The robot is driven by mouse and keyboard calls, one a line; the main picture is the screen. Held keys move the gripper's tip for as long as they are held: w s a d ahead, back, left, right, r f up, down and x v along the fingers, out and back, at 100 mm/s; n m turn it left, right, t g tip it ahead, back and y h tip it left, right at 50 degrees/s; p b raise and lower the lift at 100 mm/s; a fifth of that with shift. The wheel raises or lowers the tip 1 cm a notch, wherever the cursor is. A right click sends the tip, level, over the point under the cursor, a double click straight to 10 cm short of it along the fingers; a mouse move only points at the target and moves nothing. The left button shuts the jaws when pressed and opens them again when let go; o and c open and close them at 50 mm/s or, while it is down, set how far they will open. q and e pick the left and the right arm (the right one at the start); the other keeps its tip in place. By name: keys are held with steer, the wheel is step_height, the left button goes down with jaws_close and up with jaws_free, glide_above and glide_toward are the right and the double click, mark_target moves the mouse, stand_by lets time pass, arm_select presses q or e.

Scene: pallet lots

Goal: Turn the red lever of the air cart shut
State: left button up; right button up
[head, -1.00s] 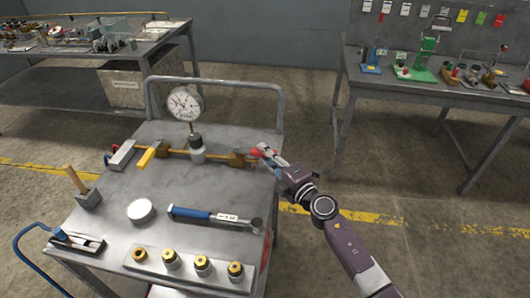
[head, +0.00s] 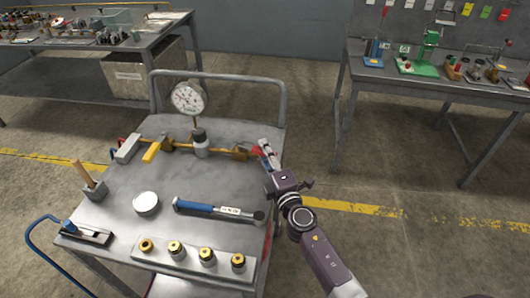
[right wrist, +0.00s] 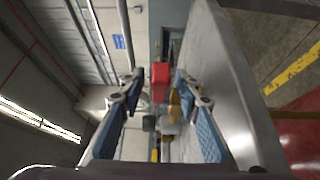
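The air cart (head: 180,240) has a grey top with a brass pipe (head: 178,146) running across it. The red lever (head: 256,152) is at the pipe's right end, partly covered by my right gripper (head: 265,149). In the right wrist view, the red lever (right wrist: 160,73) shows as a red block, in line with the gap between the fingers of the right gripper (right wrist: 159,88). The fingers are wide apart, and I see no contact with the lever. A yellow lever (head: 152,151) is farther left on the pipe. My left gripper is not in view.
A pressure gauge (head: 188,98) rises from the pipe. A blue-handled torque wrench (head: 200,207), a white round lid (head: 146,203) and a rack of brass fittings (head: 190,262) are on the cart top. A push rail (head: 225,76) borders its back. Floor is clear at right.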

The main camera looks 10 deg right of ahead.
steer(key=s+d, duration=0.1)
steer(key=s, duration=1.1)
steer(key=shift+d, duration=0.25)
